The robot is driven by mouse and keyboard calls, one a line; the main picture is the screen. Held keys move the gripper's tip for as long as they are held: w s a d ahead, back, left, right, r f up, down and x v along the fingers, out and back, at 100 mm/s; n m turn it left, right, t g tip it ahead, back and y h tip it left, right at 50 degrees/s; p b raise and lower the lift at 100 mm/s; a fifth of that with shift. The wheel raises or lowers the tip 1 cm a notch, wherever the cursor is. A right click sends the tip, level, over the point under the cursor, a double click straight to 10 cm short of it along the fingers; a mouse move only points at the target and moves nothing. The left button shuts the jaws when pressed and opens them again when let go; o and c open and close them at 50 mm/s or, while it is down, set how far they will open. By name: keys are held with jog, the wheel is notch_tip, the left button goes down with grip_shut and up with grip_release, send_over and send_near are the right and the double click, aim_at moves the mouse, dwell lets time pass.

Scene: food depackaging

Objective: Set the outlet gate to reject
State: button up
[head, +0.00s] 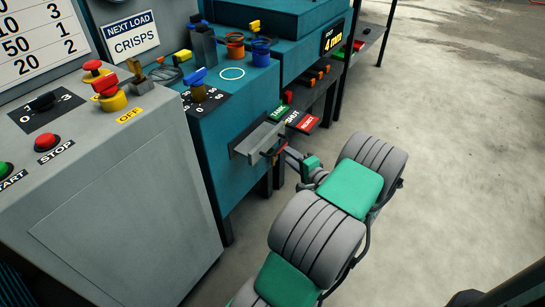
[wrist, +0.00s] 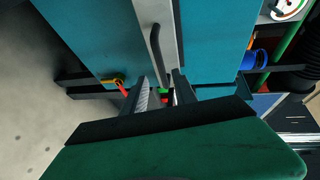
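The outlet gate (head: 258,142) is a grey plate standing out from the front of the teal machine in the head view. In the wrist view a grey plate (wrist: 172,40) carries a curved black handle (wrist: 155,45). Three position labels sit beside the gate: green TANK (head: 280,112), black SHUT (head: 293,117) and red REJECT (head: 307,122). My gripper (head: 273,151) is right at the gate's outer end. In the wrist view its fingers (wrist: 162,88) stand apart, near the handle's lower end. Whether they touch the handle cannot be told.
A grey control cabinet (head: 120,190) with red and green buttons stands at the left. Knobs, levers and coloured cups crowd the teal machine's top (head: 225,85). A dark shelf with coloured items is beyond. The concrete floor (head: 455,150) at the right is clear.

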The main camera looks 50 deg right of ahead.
aim_at(280, 148)
jog(key=x, duration=0.7)
jog(key=shift+w+r+b, duration=0.1)
jog(key=shift+w+b, duration=0.05)
jog(key=shift+b, duration=0.2)
jog(key=shift+c, duration=0.3)
grip_shut()
dwell(0.6)
